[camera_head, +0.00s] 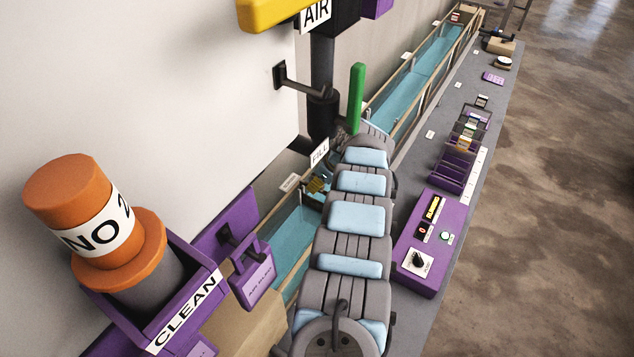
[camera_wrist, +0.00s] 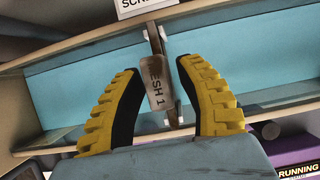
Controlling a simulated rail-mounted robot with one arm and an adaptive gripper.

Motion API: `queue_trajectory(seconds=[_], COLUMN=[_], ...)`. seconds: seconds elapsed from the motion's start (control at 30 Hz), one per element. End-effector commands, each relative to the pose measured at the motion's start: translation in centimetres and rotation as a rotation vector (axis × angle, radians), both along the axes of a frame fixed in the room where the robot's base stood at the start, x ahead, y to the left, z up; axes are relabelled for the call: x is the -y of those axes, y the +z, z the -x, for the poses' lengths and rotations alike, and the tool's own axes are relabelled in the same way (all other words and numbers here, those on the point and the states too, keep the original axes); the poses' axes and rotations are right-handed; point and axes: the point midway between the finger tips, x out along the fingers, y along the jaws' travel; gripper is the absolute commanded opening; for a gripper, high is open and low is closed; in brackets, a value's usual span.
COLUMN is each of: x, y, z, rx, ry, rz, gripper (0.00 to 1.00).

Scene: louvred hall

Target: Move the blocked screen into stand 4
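A screen with a grey tag reading "ESH 1" (camera_wrist: 158,82) stands across the teal water channel in the wrist view; its first letter is hidden. My gripper (camera_wrist: 160,68) has its yellow fingers on either side of this tag, apart from each other. In the head view my gripper (camera_head: 318,184) is low over the channel near the FILL sign (camera_head: 320,152), partly hidden by my arm. A purple slotted rack (camera_head: 452,180) stands on the grey bench, with small screens or cards at its far end. I cannot read its stand numbers.
A purple control box (camera_head: 428,262) with a lit display sits nearer on the bench. The channel (camera_head: 400,98) runs along the wall. A green bar (camera_head: 356,98) and the AIR post (camera_head: 321,65) rise beside my arm. A CLEAN holder (camera_head: 185,312) is at left.

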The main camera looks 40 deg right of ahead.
Motion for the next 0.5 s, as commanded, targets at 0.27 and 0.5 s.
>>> queue_trajectory(seconds=[0.27,0.5], x=[-0.01,-0.05], y=[0.0,0.07], z=[-0.01,-0.03], rx=[0.0,0.0], ry=[0.0,0.0], rz=[0.0,-0.001], gripper=[0.0,0.0])
